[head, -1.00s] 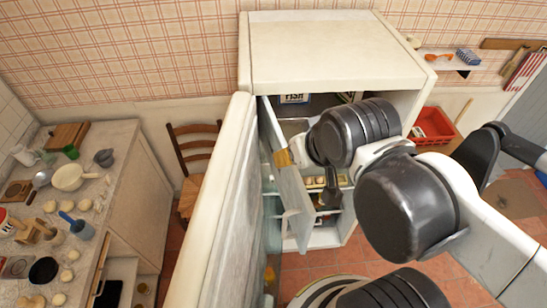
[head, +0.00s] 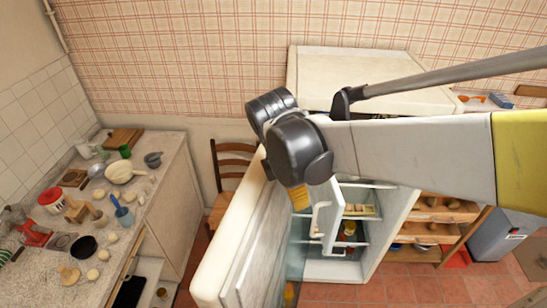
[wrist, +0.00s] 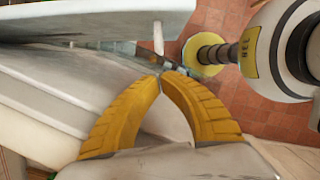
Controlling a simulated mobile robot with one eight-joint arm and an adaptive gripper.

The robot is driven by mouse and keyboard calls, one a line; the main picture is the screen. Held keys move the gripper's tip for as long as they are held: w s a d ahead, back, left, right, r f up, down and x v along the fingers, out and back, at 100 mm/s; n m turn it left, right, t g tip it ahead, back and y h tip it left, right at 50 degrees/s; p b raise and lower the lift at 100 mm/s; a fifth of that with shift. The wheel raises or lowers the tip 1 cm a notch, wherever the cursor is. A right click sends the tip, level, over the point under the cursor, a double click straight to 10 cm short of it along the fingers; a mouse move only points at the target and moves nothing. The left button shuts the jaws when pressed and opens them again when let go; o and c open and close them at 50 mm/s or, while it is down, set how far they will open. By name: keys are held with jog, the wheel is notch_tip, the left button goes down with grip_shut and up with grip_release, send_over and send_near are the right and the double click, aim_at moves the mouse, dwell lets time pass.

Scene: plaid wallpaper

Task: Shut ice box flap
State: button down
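The refrigerator (head: 345,66) stands open, with its large outer door (head: 238,235) swung out to the left. The ice box flap (head: 331,205) is a pale panel with a white handle (head: 317,220); it stands swung out from the upper compartment, its upper part hidden by my arm. My gripper (head: 300,198) has yellow fingers and is between the outer door and the flap, beside the handle. In the wrist view the fingertips of my gripper (wrist: 160,73) meet with nothing seen between them. A pale panel, apparently the flap (wrist: 95,20), crosses the top there. Contact is unclear.
A counter (head: 150,205) with dishes and utensils is at the left, with a wooden chair (head: 232,147) behind the outer door. Food shelves (head: 350,235) show inside the refrigerator. A wooden rack (head: 430,232) stands at right. Red floor is clear in front.

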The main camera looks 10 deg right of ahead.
jog(key=x, duration=0.8)
jog(key=shift+d, duration=0.15)
